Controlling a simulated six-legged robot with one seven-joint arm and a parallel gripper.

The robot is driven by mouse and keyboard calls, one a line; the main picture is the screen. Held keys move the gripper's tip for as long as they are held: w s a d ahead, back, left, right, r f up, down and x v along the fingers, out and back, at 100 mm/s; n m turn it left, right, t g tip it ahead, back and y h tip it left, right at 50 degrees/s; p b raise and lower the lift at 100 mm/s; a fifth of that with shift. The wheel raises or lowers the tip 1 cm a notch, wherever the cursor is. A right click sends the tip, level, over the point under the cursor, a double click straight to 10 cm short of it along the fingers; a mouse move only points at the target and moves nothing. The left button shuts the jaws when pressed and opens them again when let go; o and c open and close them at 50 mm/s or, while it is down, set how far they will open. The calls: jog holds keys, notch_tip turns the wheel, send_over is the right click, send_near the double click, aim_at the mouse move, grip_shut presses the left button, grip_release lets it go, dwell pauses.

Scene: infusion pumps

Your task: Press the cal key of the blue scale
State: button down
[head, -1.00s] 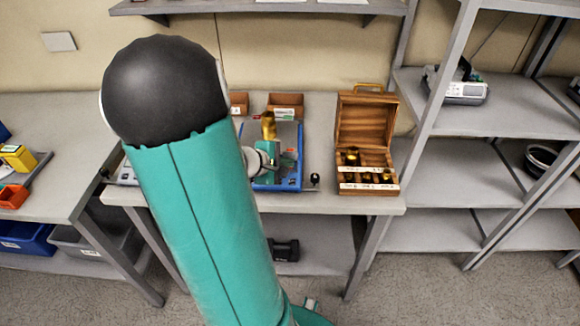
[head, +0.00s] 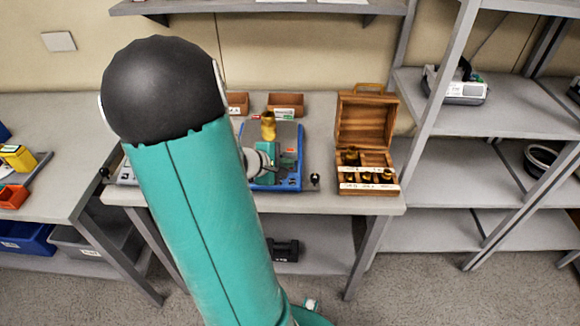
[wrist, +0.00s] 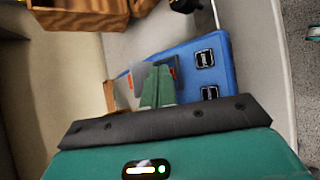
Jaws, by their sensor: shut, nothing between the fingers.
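The blue scale (head: 298,165) stands on the middle bench, partly hidden behind my arm in the head view. A brass weight (head: 268,127) stands on its grey top plate. In the wrist view the scale (wrist: 221,45) is a blue body with two dark keys, an outer key (wrist: 205,58) and a nearer key (wrist: 209,93); their labels are too small to read. My gripper (wrist: 158,75) is shut and empty, left of both keys in the wrist view. In the head view my gripper (head: 270,165) is over the scale's front part. I cannot tell whether it touches the scale.
An open wooden weight box (head: 368,145) with several brass weights stands right of the scale. Small brown bins (head: 286,104) stand behind it. A shelf rack (head: 450,165) is at the right. A small dark knob (head: 315,179) is near the scale's front right.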

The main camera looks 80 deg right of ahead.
jog(key=shift+a+r, duration=0.15)
jog(key=shift+r, duration=0.45)
jog(key=shift+s+a+r, duration=0.1)
jog(key=shift+a+r, duration=0.1)
jog(key=shift+r, duration=0.6)
jog(key=shift+s+a+r, duration=0.1)
jog(key=shift+a+r, duration=0.15)
jog(key=shift+r, duration=0.6)
jog(key=shift+a+r, duration=0.2)
jog(key=shift+r, duration=0.6)
